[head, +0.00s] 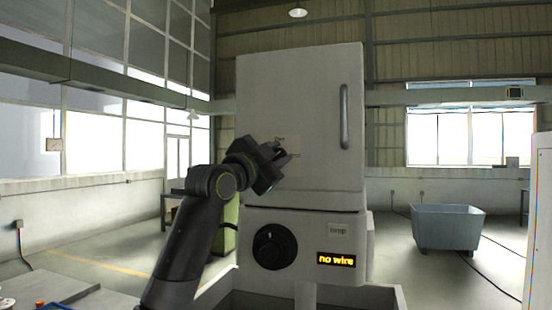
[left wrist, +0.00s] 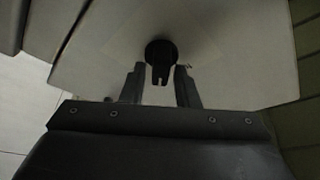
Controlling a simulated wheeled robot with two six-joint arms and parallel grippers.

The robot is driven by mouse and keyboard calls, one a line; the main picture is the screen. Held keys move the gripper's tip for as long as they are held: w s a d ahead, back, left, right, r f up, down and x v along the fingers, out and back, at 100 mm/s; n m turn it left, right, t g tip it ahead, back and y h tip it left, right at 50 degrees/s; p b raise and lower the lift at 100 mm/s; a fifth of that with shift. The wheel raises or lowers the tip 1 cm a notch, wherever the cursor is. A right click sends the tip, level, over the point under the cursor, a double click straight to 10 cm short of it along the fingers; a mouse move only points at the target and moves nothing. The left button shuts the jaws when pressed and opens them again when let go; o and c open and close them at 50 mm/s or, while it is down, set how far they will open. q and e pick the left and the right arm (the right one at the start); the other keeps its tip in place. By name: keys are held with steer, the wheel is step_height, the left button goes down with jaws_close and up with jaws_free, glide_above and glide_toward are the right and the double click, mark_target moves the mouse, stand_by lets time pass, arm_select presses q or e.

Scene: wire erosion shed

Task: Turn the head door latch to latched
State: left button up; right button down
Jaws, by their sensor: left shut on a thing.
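The head door (head: 300,90) is a pale panel on the machine's upper part, with a long grey vertical handle (head: 345,117) on its right side. It looks closed. In the left wrist view the head door latch (left wrist: 161,50) is a dark round knob with a narrow tab pointing down in the picture. My left gripper (head: 286,157) is at the left half of the door. In the left wrist view its fingers (left wrist: 160,84) stand on both sides of the latch tab, shut on it. In the head view the gripper mostly hides the latch. My right gripper is not in view.
Below the door are a black round dial (head: 274,247), a small label (head: 338,230) and a lit display (head: 336,260) reading "no wire". A blue-grey bin (head: 447,229) stands on the floor at right. A worktop (head: 60,288) is at lower left. Floor right of the machine is mostly clear.

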arm_select(q)
steer(key=m+g, duration=0.2)
steer(key=m, duration=0.2)
steer(key=shift+f+p, duration=0.1)
steer(key=shift+p, duration=0.2)
steer(key=shift+f+m+g+p, duration=0.1)
steer(key=shift+m+g+p, duration=0.6)
steer(key=shift+m, duration=1.7)
steer(key=shift+c, duration=0.3)
steer(key=o, duration=0.8)
steer(key=shift+c, duration=0.2)
steer(key=shift+w+a, duration=0.1)
steer(key=shift+w, duration=0.05)
steer(key=shift+s+a+b, duration=0.2)
steer(key=shift+s+b, duration=0.2)
steer(key=shift+b, duration=0.05)
steer(key=b+v, duration=0.8)
steer(key=v, duration=0.8)
steer(key=shift+s+a+r, duration=0.2)
steer(key=shift+a+r, duration=0.05)
